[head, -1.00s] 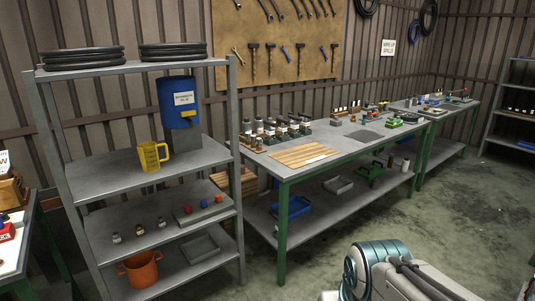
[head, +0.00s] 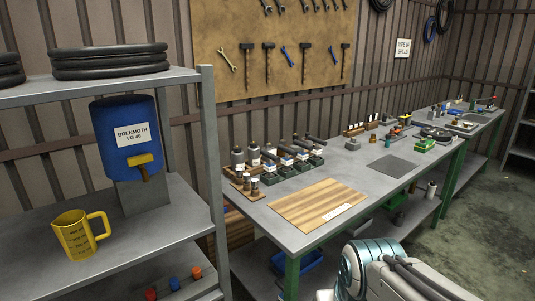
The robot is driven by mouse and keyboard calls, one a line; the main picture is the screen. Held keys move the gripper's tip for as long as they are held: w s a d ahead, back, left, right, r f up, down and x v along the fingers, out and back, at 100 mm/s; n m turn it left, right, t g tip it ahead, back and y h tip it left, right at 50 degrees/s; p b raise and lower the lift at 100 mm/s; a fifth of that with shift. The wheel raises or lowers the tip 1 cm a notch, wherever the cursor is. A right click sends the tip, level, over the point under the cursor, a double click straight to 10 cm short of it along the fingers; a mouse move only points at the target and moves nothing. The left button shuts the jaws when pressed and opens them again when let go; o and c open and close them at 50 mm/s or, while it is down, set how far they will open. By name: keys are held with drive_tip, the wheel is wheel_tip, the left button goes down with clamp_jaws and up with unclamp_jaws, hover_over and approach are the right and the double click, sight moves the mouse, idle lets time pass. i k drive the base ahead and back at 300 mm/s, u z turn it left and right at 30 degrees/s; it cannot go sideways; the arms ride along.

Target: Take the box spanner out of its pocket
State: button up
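I cannot make out the box spanner or its pocket; the tools and holders on the workbench (head: 300,236) are too small to tell apart. My gripper is not in view; only a white and teal part of my arm shows at the bottom right, in front of the bench.
A grey shelf unit (head: 209,130) at left holds a blue drum (head: 112,165) and a yellow jug (head: 73,237). On the bench are a row of dark bottle-like units (head: 268,158), a wooden board (head: 318,196) and a grey mat (head: 384,167). Clear floor lies at right.

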sight(317, 150)
drive_tip(key=z, duration=1.45)
drive_tip(key=i, duration=2.8)
drive_tip(key=u, duration=1.15)
drive_tip(key=i, duration=0.45)
drive_tip(key=u, duration=1.05)
drive_tip(key=i, duration=0.25)
drive_tip(key=u, duration=0.4)
